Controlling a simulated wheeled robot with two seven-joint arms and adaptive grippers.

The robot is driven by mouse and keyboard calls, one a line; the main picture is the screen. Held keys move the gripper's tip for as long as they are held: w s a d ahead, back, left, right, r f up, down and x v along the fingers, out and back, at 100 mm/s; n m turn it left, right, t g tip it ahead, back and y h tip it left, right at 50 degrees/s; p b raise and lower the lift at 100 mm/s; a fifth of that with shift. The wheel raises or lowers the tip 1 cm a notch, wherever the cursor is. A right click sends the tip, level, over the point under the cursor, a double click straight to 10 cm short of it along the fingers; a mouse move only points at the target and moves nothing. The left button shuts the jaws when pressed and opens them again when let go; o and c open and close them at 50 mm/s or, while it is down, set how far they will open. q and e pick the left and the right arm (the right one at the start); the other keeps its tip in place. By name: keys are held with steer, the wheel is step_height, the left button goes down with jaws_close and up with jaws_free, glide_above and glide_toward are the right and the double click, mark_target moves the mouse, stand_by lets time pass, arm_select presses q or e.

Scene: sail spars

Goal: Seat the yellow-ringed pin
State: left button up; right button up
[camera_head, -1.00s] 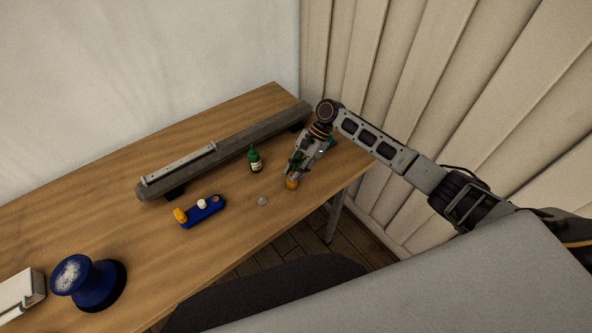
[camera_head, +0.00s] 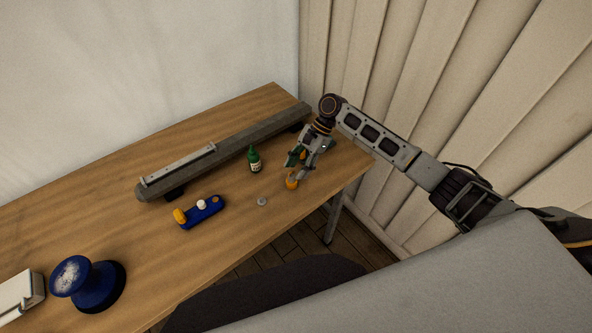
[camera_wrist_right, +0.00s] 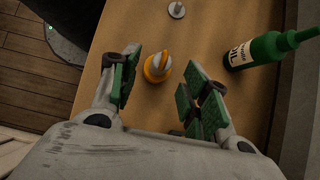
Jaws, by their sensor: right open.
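The yellow-ringed pin (camera_head: 291,183) is on the table near its front edge, towards the right end. In the right wrist view the pin (camera_wrist_right: 158,68) shows an orange-yellow ring and a grey part, in front of and between the green finger pads. My right gripper (camera_head: 299,169) is just above and beside it, with the fingers spread apart and empty. The spread fingers also show in the wrist view (camera_wrist_right: 160,82). I see no contact between the pads and the pin. My left gripper is not in view.
A dark spar (camera_head: 240,147) lies along the back. A green bottle (camera_head: 254,160), a small grey disc-like piece (camera_head: 262,201) and a blue block (camera_head: 205,212) with yellow and white knobs stand before it. A blue spool-shaped object (camera_head: 98,284) is at front left. The table (camera_head: 150,250) has clear room between.

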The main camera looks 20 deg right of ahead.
steer(key=v, duration=1)
stand_by(0.8)
